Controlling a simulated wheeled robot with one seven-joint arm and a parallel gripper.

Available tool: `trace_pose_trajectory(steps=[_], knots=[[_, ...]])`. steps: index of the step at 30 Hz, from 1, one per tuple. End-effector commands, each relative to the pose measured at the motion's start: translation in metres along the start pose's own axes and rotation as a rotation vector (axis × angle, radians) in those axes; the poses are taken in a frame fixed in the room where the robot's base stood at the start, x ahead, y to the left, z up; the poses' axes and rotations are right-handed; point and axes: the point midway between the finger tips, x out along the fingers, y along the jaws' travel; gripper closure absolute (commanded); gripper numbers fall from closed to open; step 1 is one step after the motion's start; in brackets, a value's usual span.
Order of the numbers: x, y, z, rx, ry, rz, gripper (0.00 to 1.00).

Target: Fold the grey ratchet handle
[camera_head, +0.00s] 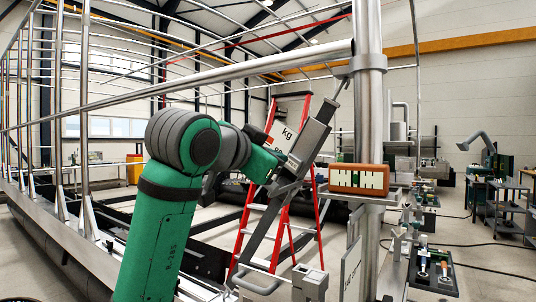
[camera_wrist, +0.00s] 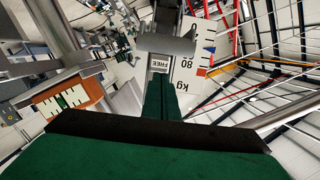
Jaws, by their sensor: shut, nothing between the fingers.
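A long grey metal ratchet (camera_head: 309,139) runs diagonally beside the upright post in the head view, its upper end near a clamp. A flat grey bar (camera_head: 263,232) slopes down and left from it; I cannot tell exactly where the handle begins. My gripper (camera_head: 281,160) is at the ratchet's left side, partly overlapping it in view. In the wrist view my green gripper fingers (camera_wrist: 162,91) are shut together with nothing between them. They point at a grey bracket (camera_wrist: 166,44) with a small "FREE" label (camera_wrist: 160,64); contact cannot be told.
A steel post (camera_head: 368,120) with an orange-brown box (camera_head: 358,180) on a bracket stands right of the ratchet. A white kg scale board (camera_head: 287,134) is behind my gripper. A red ladder (camera_head: 247,220) stands behind. A long rail (camera_head: 225,76) crosses above my arm.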

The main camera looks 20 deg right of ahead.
Motion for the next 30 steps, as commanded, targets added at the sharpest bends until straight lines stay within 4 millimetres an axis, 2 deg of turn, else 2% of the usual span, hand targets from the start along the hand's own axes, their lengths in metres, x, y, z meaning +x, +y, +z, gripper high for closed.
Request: trace_pose_trajectory(steps=[1, 7, 23, 30], knots=[[-0.004, -0.002, 0.01, -0.004, -0.001, -0.003, 1.0], [-0.008, 0.002, 0.026, -0.002, 0.002, 0.003, 1.0], [-0.012, 0.0, 0.033, -0.003, 0.004, -0.001, 1.0], [-0.02, -0.007, 0.048, -0.008, 0.049, -0.013, 1.0]])
